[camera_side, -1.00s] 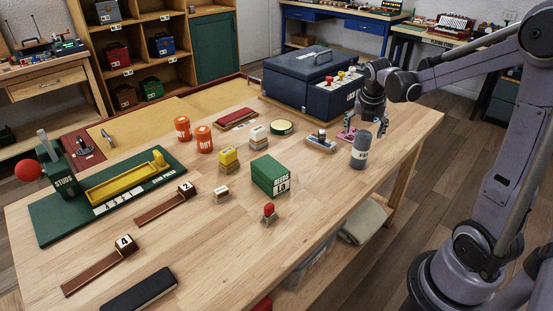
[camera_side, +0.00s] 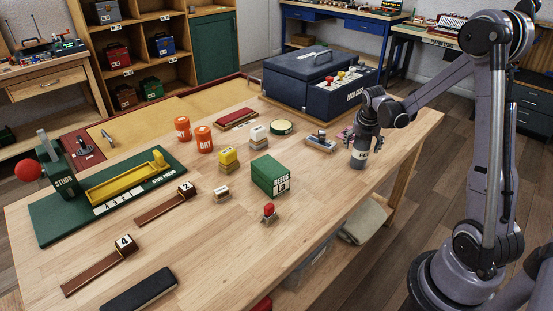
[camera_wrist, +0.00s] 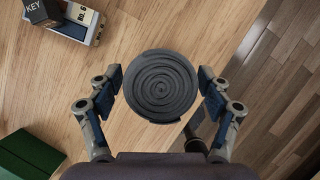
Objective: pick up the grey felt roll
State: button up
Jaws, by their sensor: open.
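The grey felt roll (camera_side: 359,156) stands upright near the right edge of the wooden table, with a pale label on its side. In the wrist view its spiral top (camera_wrist: 159,86) is centred between the fingers. My gripper (camera_side: 364,143) is directly above and around the roll's upper part in the side view. In the wrist view my gripper (camera_wrist: 162,90) is open, with one finger on each side of the roll. A small gap shows on each side, so the fingers appear apart from it.
A small block tool (camera_side: 320,142) lies left of the roll; in the wrist view a dark KEY block (camera_wrist: 43,11) sits at upper left. A green box (camera_side: 270,175) stands further left. A dark blue case (camera_side: 312,80) is behind. The table's right edge is close.

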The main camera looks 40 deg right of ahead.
jog(key=shift+w+d+f, duration=0.1)
jog(key=shift+d+f, duration=0.1)
jog(key=shift+f, duration=0.45)
jog(key=c, duration=1.3)
jog(key=shift+r, duration=0.1)
